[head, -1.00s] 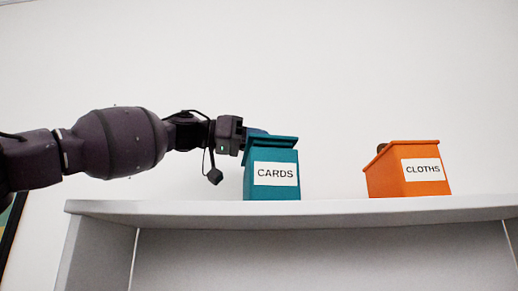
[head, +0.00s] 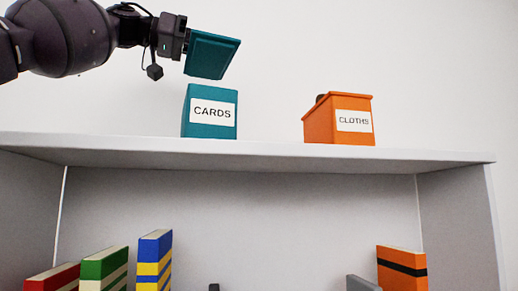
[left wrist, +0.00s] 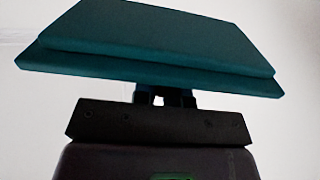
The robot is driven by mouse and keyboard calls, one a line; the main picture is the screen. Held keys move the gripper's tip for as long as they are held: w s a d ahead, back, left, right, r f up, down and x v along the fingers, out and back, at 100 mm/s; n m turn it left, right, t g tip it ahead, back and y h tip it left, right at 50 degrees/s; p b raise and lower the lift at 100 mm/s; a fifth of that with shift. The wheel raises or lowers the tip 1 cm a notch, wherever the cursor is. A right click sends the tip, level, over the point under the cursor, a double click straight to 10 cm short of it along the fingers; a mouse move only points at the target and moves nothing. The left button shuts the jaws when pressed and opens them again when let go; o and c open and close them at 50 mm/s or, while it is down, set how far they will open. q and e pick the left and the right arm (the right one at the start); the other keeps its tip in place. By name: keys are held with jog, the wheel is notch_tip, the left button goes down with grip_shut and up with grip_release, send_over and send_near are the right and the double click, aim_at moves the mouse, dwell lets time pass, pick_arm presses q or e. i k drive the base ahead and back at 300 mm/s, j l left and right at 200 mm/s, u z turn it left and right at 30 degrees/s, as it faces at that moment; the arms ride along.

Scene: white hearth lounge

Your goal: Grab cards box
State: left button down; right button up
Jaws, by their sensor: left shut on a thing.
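The teal cards box (head: 208,126), with a white CARDS label, stands upright on top of the white shelf. Its teal lid (head: 212,56) is off and held tilted above it, apart from the box. My left gripper (head: 187,45) is shut on the lid at its left side; the fingertips are mostly hidden. In the left wrist view the lid (left wrist: 160,45) fills the upper part, just beyond the gripper (left wrist: 165,98). The inside of the box is not visible from this low angle. My right gripper is not in view.
An orange box (head: 318,128) labelled CLOTHS stands to the right on the same shelf top (head: 270,150), with a gap between the boxes. Below, colourful books (head: 155,255) stand at the left and an orange book (head: 402,268) at the right.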

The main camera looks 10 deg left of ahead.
aim_at(209, 112)
jog(key=k, duration=1)
